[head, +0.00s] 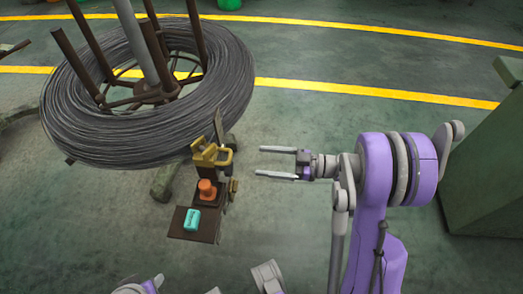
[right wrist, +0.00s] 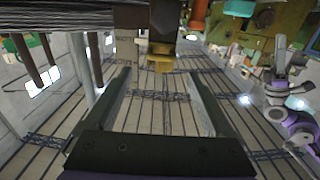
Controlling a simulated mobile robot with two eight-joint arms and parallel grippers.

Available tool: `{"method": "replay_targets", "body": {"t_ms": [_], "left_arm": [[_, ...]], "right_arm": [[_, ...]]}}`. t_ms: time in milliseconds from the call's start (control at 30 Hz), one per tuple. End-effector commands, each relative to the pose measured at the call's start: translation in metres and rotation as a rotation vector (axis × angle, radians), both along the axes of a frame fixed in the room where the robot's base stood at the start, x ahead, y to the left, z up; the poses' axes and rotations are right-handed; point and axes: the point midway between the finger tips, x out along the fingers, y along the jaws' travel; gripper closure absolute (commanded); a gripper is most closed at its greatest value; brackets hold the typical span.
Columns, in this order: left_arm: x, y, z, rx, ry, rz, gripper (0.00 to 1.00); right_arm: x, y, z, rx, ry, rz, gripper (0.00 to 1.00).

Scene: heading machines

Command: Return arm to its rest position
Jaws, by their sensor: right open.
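My right arm (head: 377,170), purple and grey, rises from the bottom right in the head view and bends left at its elbow. My right gripper (head: 261,162) points left with its two fingers parallel and apart. It is open, with nothing between the fingers. A gap separates its tips from the yellow bracket (head: 212,155) to their left. In the right wrist view the open fingers (right wrist: 160,88) stand either side of bare view, with a yellow piece (right wrist: 160,60) beyond them. My left gripper cannot be made out.
A large wire coil (head: 80,140) hangs around a brown post frame at upper left. Below it a small stand holds an orange knob (head: 207,188) and a teal block (head: 192,220). A green machine cabinet (head: 490,165) stands at right. The green floor behind the arm is clear.

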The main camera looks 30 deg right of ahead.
Motion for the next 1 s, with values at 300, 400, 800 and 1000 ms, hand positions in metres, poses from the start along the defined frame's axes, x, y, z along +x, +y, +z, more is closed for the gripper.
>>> {"method": "replay_targets", "body": {"t_ms": [300,400,800,1000], "left_arm": [[0.000,0.000,0.000,0.000,0.000,0.000,0.50],[0.000,0.000,0.000,0.000,0.000,0.000,0.50],[0.000,0.000,0.000,0.000,0.000,0.000,0.50],[0.000,0.000,0.000,0.000,0.000,0.000,0.50]], "right_arm": [[0.000,0.006,0.000,-0.004,0.035,0.005,0.13],[-0.001,0.023,-0.004,-0.026,0.161,0.017,0.13],[-0.075,0.092,-0.041,-0.337,0.984,-0.218,0.13],[-0.121,0.079,-0.045,-0.488,1.136,-0.496,0.13]]}}
